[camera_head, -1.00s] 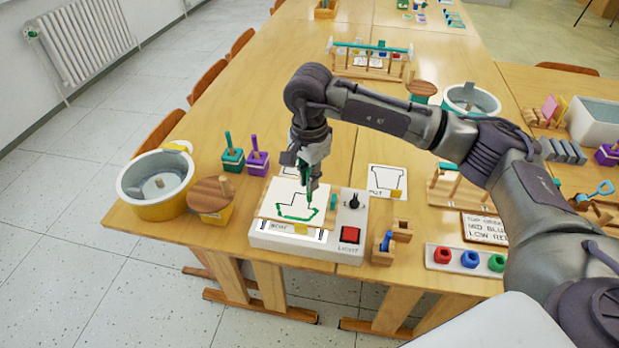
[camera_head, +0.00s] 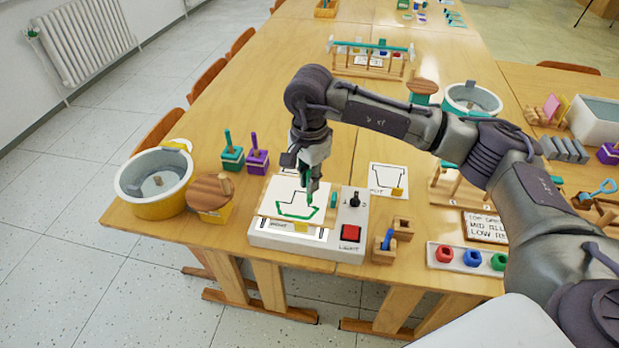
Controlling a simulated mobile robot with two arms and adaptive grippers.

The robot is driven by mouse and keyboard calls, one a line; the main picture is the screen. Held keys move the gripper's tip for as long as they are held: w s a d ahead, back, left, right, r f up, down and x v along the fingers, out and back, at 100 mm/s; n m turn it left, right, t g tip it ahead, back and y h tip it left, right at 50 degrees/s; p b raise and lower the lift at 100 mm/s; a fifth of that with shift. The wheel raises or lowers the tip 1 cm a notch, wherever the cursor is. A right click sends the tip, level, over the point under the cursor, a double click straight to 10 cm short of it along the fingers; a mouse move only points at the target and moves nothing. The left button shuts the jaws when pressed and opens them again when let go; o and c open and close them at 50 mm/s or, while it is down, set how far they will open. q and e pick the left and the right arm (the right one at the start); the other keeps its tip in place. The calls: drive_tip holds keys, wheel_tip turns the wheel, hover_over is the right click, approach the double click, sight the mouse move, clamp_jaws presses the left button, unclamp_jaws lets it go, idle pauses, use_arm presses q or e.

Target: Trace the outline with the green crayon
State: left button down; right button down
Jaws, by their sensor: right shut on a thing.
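My right gripper (camera_head: 311,172) is shut on the green crayon (camera_head: 308,190), which points down at the right side of the drawing. The boat outline sheet (camera_head: 280,192) lies on a white light box (camera_head: 336,247) at the table's near edge. A thick green line (camera_head: 290,216) runs along the bottom and lower sides of the outline. The upper part shows as a thin dark line, partly behind the gripper. The crayon tip is at or just above the paper; I cannot tell contact. My left gripper is not in view.
The box has a red button (camera_head: 351,233) and a black knob (camera_head: 355,199). A wooden holder with a blue crayon (camera_head: 388,240) and a pot outline card (camera_head: 376,180) are to the right.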

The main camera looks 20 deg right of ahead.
drive_tip(key=shift+f+b, duration=0.8)
drive_tip(key=shift+f, duration=0.2)
drive_tip(key=shift+r, duration=0.15)
drive_tip(key=shift+w+b, duration=0.2)
drive_tip(key=shift+b, duration=0.15)
drive_tip(key=shift+w+d+b, duration=0.3)
drive_tip(key=shift+w+b, duration=0.2)
drive_tip(key=shift+w, duration=0.05)
idle(0.8)
drive_tip(key=shift+w+d+f, duration=0.15)
drive_tip(key=shift+d+f, duration=0.05)
drive_tip(key=shift+w+d+b, duration=0.1)
drive_tip(key=shift+d+b, duration=0.05)
drive_tip(key=shift+b, duration=0.15)
drive_tip(key=shift+w+f, duration=0.1)
drive_tip(key=shift+w, duration=0.05)
idle(0.4)
drive_tip(key=shift+w+d+b, duration=0.15)
drive_tip(key=shift+d+b, duration=0.05)
drive_tip(key=shift+b, duration=0.1)
drive_tip(key=shift+f, duration=0.1)
